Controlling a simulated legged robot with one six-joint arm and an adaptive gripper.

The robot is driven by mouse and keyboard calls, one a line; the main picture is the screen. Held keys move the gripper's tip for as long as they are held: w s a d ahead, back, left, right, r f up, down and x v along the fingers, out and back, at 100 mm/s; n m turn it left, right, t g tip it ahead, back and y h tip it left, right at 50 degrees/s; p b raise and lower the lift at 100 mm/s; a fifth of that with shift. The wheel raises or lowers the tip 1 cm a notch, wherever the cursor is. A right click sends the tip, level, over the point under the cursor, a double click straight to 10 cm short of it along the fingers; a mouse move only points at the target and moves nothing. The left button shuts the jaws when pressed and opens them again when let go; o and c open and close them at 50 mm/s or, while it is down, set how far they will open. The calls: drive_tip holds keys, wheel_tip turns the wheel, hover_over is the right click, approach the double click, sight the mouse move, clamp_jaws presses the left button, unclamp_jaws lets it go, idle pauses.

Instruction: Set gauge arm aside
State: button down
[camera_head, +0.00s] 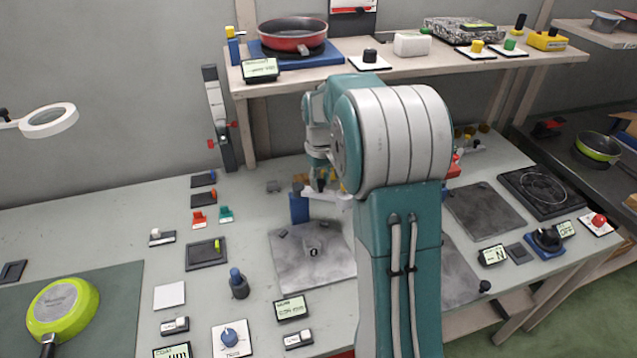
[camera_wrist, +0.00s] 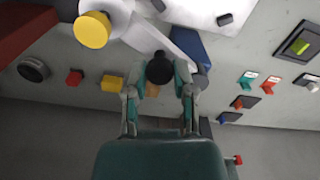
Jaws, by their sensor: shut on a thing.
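The gauge arm (camera_head: 325,193) is a pale bar at the top of a blue post (camera_head: 299,208) on the bench. In the wrist view the white bar (camera_wrist: 187,45) slants down to the blue post (camera_wrist: 190,48), and a dark round knob (camera_wrist: 159,69) lies between my fingertips. My gripper (camera_wrist: 159,90) is shut on that knob. In the head view my gripper (camera_head: 320,184) is small and partly hidden behind my own arm. The exact contact at the fingertips is unclear.
A grey plate (camera_head: 300,272) lies in front of the post. A red pan (camera_head: 292,35) stands on the shelf (camera_head: 400,70) behind. A green pan (camera_head: 62,308) lies at left. Red and green clips (camera_head: 198,218) and small switches sit left of the post.

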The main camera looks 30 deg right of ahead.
drive_tip(key=shift+w+d+n, duration=0.15)
drive_tip(key=shift+w+n, duration=0.1)
drive_tip(key=shift+n, duration=0.25)
drive_tip(key=shift+c, duration=2.2)
unclamp_jaws()
wheel_tip(320, 180, up, 8)
drive_tip(key=shift+w+f, duration=0.1)
drive_tip(key=shift+f, duration=0.15)
